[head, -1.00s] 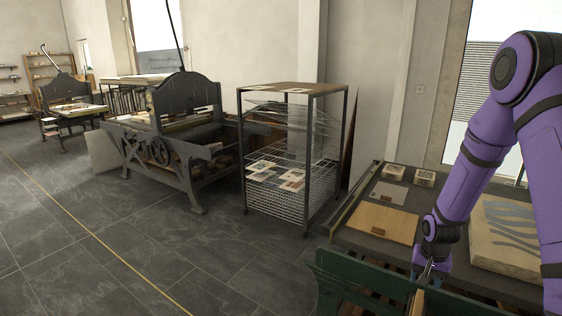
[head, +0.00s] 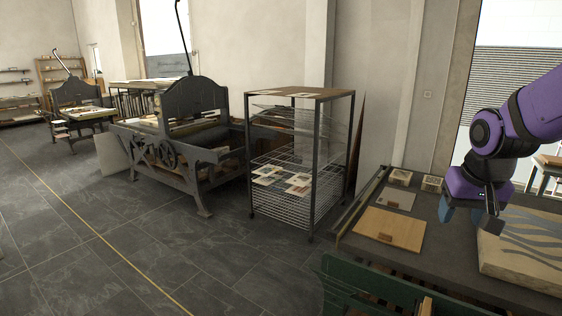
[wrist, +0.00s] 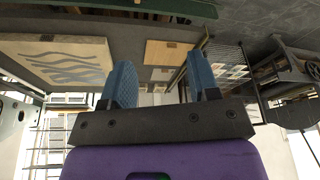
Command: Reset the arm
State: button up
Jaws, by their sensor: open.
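My purple arm reaches in from the right of the head view. The patterned slab appears at the upper left of the wrist view (wrist: 65,62).
Two small blocks (head: 400,177) and a grey plate (head: 396,195) lie at the table's far end. A green frame (head: 350,285) stands at the table's near side. A wire drying rack (head: 315,165) and a press (head: 190,135) stand left. The floor ahead is clear.

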jog(key=s+a+r+n+t, duration=0.1)
jog(key=s+r, duration=0.3)
jog(key=s, duration=0.4)
jog(key=s+a+r+n, duration=0.1)
jog(key=s+a+r, duration=0.2)
jog(key=s, duration=0.5)
jog(key=shift+r+n+t+y, duration=0.3)
jog(key=shift+r+t+y, duration=0.1)
jog(key=shift+r, duration=0.05)
